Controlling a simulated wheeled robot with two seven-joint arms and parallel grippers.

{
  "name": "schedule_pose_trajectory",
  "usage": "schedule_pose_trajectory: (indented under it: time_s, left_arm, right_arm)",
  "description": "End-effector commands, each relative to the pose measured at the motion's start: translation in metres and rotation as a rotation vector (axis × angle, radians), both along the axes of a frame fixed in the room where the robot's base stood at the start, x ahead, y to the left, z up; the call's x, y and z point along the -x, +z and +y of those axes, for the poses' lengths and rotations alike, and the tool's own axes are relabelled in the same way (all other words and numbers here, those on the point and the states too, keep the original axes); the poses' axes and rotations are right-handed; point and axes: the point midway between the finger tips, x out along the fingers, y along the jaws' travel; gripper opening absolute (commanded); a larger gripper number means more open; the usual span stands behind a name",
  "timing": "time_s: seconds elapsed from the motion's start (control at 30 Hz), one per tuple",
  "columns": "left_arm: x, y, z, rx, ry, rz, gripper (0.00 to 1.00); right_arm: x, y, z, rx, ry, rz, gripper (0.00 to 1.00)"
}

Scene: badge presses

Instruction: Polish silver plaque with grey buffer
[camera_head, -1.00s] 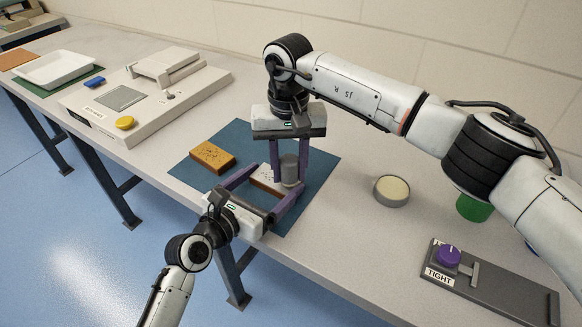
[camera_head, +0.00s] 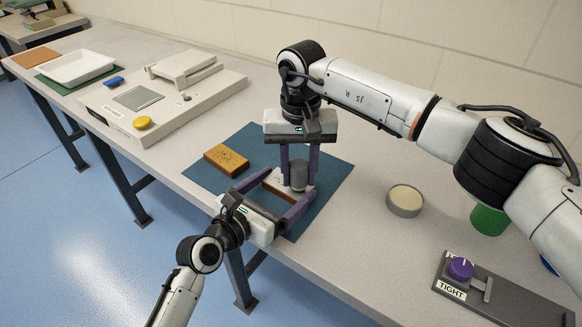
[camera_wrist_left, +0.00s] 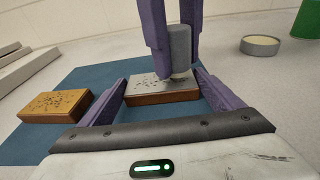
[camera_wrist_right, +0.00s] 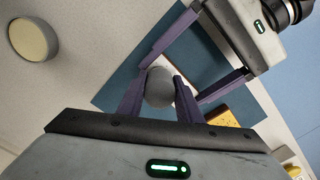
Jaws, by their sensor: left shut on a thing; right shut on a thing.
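The silver plaque (camera_head: 281,179) has a dark-speckled bright top on a brown wooden base and lies flat on the blue mat. It also shows in the left wrist view (camera_wrist_left: 148,87). My left gripper (camera_head: 283,191) is shut on the plaque, one finger at each end. The grey buffer (camera_head: 299,175) is an upright cylinder with a paler bottom, on the plaque's right part in the left wrist view (camera_wrist_left: 180,45). Its bottom appears to touch the plaque's top. My right gripper (camera_wrist_right: 160,90) is shut on the buffer from above. Its fingers hide part of the plaque.
A gold speckled plaque (camera_head: 226,161) lies on the blue mat (camera_head: 258,145), left of the silver one. A round tin (camera_head: 405,201), a green cylinder (camera_head: 489,220) and a purple-knobbed device (camera_head: 461,268) stand to the right. A press (camera_head: 175,108) and white tray (camera_head: 75,67) stand left.

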Motion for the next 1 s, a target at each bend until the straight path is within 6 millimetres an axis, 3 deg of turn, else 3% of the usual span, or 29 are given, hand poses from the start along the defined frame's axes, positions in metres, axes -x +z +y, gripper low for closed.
schedule_pose_trajectory:
  time_s: [0.7, 1.0]
  left_arm:
    - [-0.001, 0.001, 0.002, 0.003, 0.005, -0.001, 0.61]
    - [-0.002, 0.002, 0.003, 0.007, 0.009, -0.004, 0.61]
  right_arm:
    - [0.032, -0.006, -0.041, 0.007, 0.001, 0.010, 0.14]
    - [0.038, -0.007, -0.046, 0.008, 0.001, 0.014, 0.14]
